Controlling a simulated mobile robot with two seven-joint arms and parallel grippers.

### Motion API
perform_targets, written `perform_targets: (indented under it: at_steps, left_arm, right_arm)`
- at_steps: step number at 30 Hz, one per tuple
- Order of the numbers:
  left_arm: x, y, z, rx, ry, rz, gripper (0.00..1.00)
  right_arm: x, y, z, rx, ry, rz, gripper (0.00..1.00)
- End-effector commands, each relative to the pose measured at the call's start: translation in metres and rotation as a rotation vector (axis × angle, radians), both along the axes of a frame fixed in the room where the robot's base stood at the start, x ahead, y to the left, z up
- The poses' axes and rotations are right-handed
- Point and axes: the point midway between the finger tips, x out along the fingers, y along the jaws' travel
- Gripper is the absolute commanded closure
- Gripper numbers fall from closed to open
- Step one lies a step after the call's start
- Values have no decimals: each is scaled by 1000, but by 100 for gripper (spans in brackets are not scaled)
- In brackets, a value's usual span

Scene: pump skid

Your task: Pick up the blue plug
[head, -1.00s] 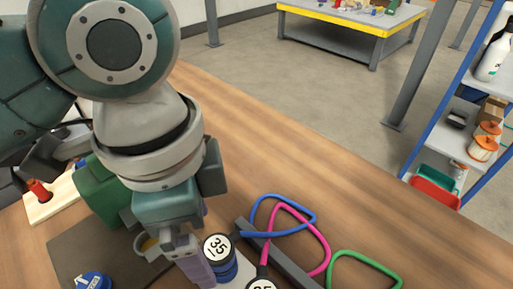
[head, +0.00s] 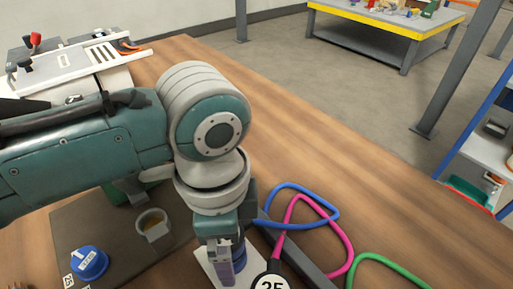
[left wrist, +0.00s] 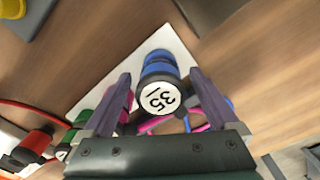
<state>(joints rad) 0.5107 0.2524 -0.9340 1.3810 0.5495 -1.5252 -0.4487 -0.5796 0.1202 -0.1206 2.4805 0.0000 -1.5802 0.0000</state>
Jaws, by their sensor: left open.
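The blue plug (left wrist: 158,66) has a black end with a round white label reading 35. In the left wrist view it sits on a white plate (left wrist: 117,70), between the two purple-grey fingers of my left gripper (left wrist: 160,76). The fingers are open, one on each side, with gaps visible to the plug. In the head view my left gripper (head: 226,262) points down over the plug, hiding most of it; a bit of blue (head: 239,255) shows beside the fingers. My right gripper is not in view.
A blue knob (head: 88,262) and a grey ring (head: 152,224) are on a dark mat at left. The table's far right is clear.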

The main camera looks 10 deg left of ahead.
Motion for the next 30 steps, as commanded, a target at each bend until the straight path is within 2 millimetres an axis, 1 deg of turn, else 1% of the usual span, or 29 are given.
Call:
perform_targets:
  at_steps: [7, 30]
  left_arm:
    - [0, 0, -1, -1, 0, 0, 7]
    - [0, 0, -1, 0, 0, 0, 94]
  right_arm:
    - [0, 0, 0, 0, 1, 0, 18]
    - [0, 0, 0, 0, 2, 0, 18]
